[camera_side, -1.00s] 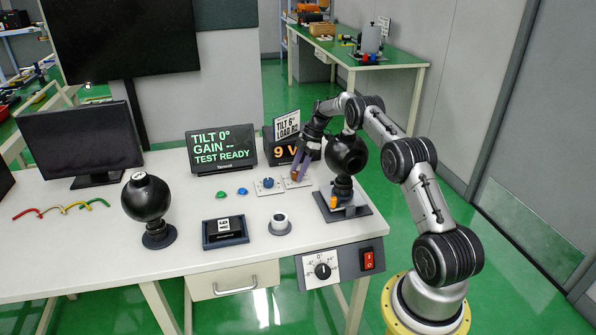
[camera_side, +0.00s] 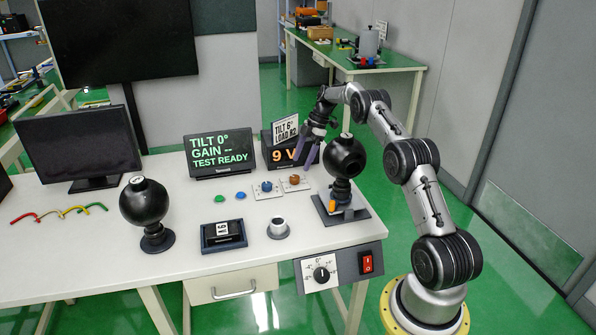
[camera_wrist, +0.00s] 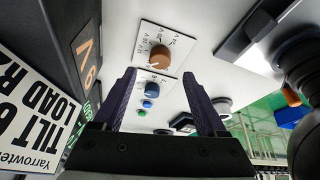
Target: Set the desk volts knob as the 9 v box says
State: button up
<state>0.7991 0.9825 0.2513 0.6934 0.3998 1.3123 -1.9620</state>
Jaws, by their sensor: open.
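A sign reading "TILT 6° LOAD R2" (camera_side: 285,129) is on top. An orange-brown knob (camera_side: 294,180) sits on a white marked plate in front of the box, and a blue knob (camera_side: 266,186) is on a plate to its left.
A black ball on a stand (camera_side: 346,155) is close to the right of my gripper. A display (camera_side: 219,152) reads "TILT 0° GAIN -- TEST READY". Green and blue buttons (camera_side: 240,196) lie left of the knobs. The front panel has a dial (camera_side: 321,274) and red switch (camera_side: 366,263).

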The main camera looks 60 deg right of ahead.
jog(key=v, duration=0.7)
jog(key=shift+r, duration=0.35)
jog(key=shift+s, duration=0.1)
